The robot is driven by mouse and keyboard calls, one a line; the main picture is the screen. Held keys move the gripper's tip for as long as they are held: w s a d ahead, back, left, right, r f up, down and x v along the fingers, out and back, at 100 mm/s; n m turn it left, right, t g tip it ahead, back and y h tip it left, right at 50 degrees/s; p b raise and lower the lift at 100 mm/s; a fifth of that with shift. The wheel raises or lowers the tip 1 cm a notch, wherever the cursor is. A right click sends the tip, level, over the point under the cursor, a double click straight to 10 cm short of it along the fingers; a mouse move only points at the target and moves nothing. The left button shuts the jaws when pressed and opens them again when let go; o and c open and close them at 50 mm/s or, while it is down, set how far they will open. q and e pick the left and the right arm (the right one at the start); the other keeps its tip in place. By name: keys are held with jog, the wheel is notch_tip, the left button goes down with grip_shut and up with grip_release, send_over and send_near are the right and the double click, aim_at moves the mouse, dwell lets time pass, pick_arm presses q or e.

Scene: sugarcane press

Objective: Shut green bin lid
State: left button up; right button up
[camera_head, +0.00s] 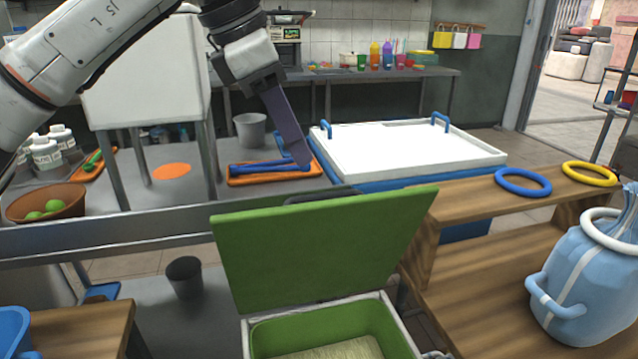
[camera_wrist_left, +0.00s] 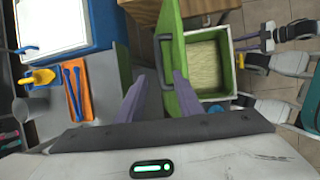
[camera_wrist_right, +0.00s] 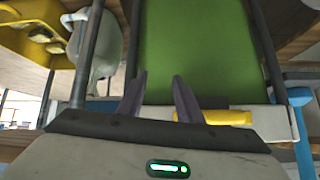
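The green bin (camera_head: 262,335) is at the bottom centre of the head view, with a straw-coloured layer inside. Its green lid (camera_head: 320,245) stands raised at the back of the bin. A dark handle (camera_head: 318,196) is on the lid's top edge. My left gripper (camera_head: 303,164) is above and behind that edge. In the left wrist view its fingers (camera_wrist_left: 160,95) are spread, close to the lid (camera_wrist_left: 177,60), with nothing clearly held. My right gripper (camera_wrist_right: 158,90) is open and empty in its wrist view, before a broad green surface. The left wrist view shows it beside the bin.
Behind the lid are an orange tray (camera_head: 240,180) with blue tools and a white-topped blue chest (camera_head: 400,148). A wooden shelf (camera_head: 480,203) with blue and yellow rings and a light blue bag (camera_head: 590,285) stands right. A dark bucket (camera_head: 185,277) is left of the bin.

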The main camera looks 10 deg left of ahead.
aim_at(321, 194)
pick_arm(q)
jog(key=b+x, duration=0.1)
jog(key=x, duration=0.9)
grip_shut()
